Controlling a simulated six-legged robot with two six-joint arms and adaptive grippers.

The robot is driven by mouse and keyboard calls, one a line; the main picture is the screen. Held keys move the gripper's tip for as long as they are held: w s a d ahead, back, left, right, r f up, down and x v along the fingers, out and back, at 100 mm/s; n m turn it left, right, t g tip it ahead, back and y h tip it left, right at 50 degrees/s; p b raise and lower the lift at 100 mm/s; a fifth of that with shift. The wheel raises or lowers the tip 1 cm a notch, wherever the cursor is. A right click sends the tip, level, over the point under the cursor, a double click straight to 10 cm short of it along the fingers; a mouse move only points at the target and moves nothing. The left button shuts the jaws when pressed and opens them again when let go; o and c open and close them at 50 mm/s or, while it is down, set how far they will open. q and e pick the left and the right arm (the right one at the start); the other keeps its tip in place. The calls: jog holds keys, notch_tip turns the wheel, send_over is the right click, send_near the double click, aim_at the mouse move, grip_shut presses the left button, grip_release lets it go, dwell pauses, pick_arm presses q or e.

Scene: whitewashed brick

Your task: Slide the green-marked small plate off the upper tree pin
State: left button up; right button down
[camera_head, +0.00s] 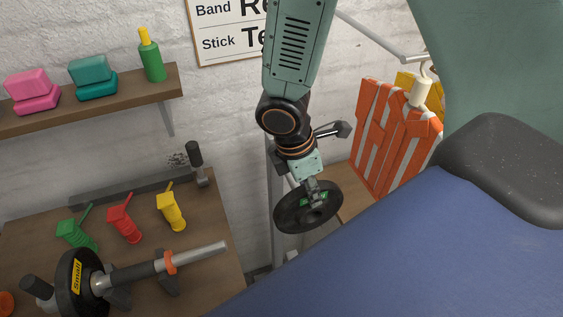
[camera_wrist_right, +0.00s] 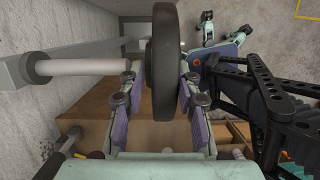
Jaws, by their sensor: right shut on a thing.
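The small plate (camera_head: 289,217), black with green marks near its hub, hangs tilted in the head view at the centre. My right gripper (camera_head: 313,195) reaches down to it from above and is shut on it. In the right wrist view the plate (camera_wrist_right: 166,105) stands edge-on between the purple-padded fingers of my right gripper (camera_wrist_right: 160,92). A pale pin (camera_wrist_right: 85,67) comes in from the left, roughly level with the plate's middle. My left gripper is not in view.
A bench (camera_head: 205,284) at lower left holds a bar (camera_head: 190,258) with a plate labelled Small (camera_head: 72,282) and several coloured clamps. A wall shelf (camera_head: 90,102) carries pink and teal blocks and a green bottle. Orange striped vests (camera_head: 390,140) hang at the right.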

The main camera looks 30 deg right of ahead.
jog(key=shift+s+a, duration=0.1)
jog(key=shift+s, duration=0.3)
jog(key=shift+r, duration=0.2)
jog(key=shift+d+p+v, duration=0.25)
jog(key=shift+p+v, duration=0.95)
jog(key=shift+p, duration=0.15)
jog(key=shift+s+r+p, duration=0.1)
jog(key=shift+r+p, duration=0.6)
jog(key=shift+r, duration=0.55)
